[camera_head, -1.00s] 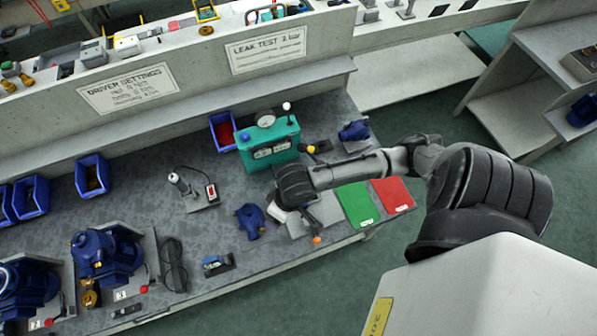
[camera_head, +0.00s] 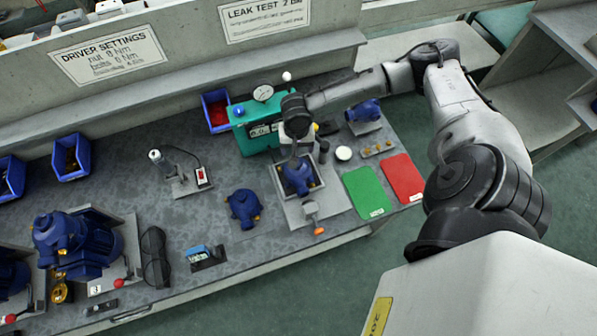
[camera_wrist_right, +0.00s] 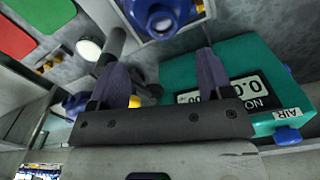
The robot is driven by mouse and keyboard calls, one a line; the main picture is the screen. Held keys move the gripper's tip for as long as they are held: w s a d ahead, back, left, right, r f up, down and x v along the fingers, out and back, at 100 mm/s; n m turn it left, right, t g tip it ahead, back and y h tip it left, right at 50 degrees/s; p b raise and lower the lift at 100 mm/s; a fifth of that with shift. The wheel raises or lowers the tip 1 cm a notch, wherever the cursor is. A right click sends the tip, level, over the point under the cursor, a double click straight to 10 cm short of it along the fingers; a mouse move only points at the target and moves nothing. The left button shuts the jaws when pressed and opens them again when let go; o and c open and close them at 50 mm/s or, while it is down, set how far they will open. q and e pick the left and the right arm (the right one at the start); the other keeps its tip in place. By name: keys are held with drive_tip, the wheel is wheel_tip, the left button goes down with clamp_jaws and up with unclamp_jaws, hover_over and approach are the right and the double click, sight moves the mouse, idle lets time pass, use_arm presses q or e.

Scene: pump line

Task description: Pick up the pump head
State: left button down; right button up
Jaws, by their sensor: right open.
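A blue pump head (camera_head: 298,177) sits on a grey fixture plate (camera_head: 326,200) near the bench's front edge. It also shows at the top of the right wrist view (camera_wrist_right: 162,16), beyond my fingertips. My right gripper (camera_head: 297,150) is just behind and above it in the head view, with its fingers apart and nothing between them (camera_wrist_right: 158,72). Whether a finger touches the pump head cannot be told. A second blue pump head (camera_head: 244,207) lies to the left on the bench, and a third (camera_head: 363,110) stands at the right back. My left gripper is not in view.
The teal test box (camera_head: 257,130) stands close beside my right gripper. An orange-handled tool (camera_head: 315,218) lies in front of the plate. Green (camera_head: 366,192) and red (camera_head: 402,177) mats lie to the right. A driver stand (camera_head: 178,176) is at left; bare bench surrounds it.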

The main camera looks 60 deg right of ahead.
sight(299, 173)
wheel_tip(299, 173, down, 3)
drive_tip(key=shift+r, duration=0.2)
drive_tip(key=shift+a+f+b, duration=0.2)
drive_tip(key=shift+f+b, duration=0.55)
drive_tip(key=shift+f, duration=1.95)
drive_tip(key=shift+c, duration=0.4)
drive_tip(key=c, duration=0.6)
drive_tip(key=shift+r, duration=0.1)
drive_tip(key=c, duration=0.5)
